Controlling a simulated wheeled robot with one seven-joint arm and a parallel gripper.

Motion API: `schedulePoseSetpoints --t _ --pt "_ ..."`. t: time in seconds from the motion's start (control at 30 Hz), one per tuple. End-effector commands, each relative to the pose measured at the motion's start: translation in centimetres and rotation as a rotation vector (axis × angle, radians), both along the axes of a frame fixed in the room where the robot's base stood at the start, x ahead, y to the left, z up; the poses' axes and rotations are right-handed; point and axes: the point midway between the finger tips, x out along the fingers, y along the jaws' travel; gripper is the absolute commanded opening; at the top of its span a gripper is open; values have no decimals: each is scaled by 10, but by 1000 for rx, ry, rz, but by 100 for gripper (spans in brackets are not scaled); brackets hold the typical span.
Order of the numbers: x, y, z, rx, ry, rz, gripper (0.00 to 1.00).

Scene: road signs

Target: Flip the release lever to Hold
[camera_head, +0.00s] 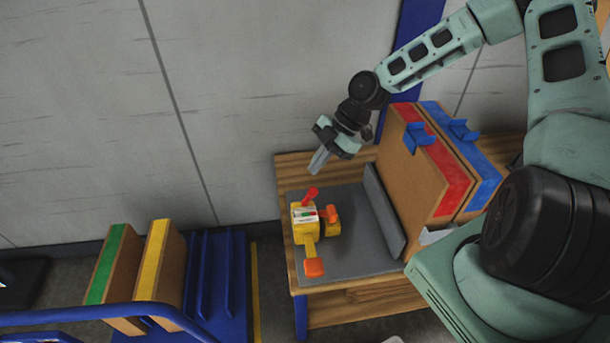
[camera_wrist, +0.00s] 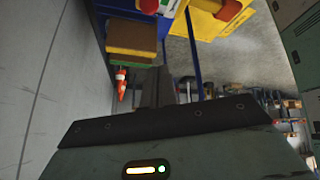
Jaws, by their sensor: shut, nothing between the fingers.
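The yellow lever box (camera_head: 304,229) stands on the grey mat of a wooden bench. It has a red knob (camera_head: 311,194) on top, an orange-tipped lever (camera_head: 314,267) pointing to the front, and another orange handle (camera_head: 331,213) on its right side. A small white label with red and green marks is on its top; its words are too small to read. My gripper (camera_head: 318,162) is shut and empty, above and behind the box, apart from it.
Cardboard-brown panels with red (camera_head: 445,170) and blue (camera_head: 466,157) bands stand right of the mat. A blue rack with green-banded (camera_head: 105,263) and yellow-banded (camera_head: 153,260) panels is at lower left. The wall is close behind the bench. Space above the box is clear.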

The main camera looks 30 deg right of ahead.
Motion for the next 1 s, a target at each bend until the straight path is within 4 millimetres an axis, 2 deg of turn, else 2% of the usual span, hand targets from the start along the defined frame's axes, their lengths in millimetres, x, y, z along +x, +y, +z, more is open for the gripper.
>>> schedulePoseSetpoints --t 0.2,0.8,0.87,1.0 --pt "-2 -14 12 0 0 0 0" --pt "-2 -15 13 0 0 1 0" --pt "-5 -10 14 -12 16 5 0" --pt "-25 17 22 -96 120 -8 0"
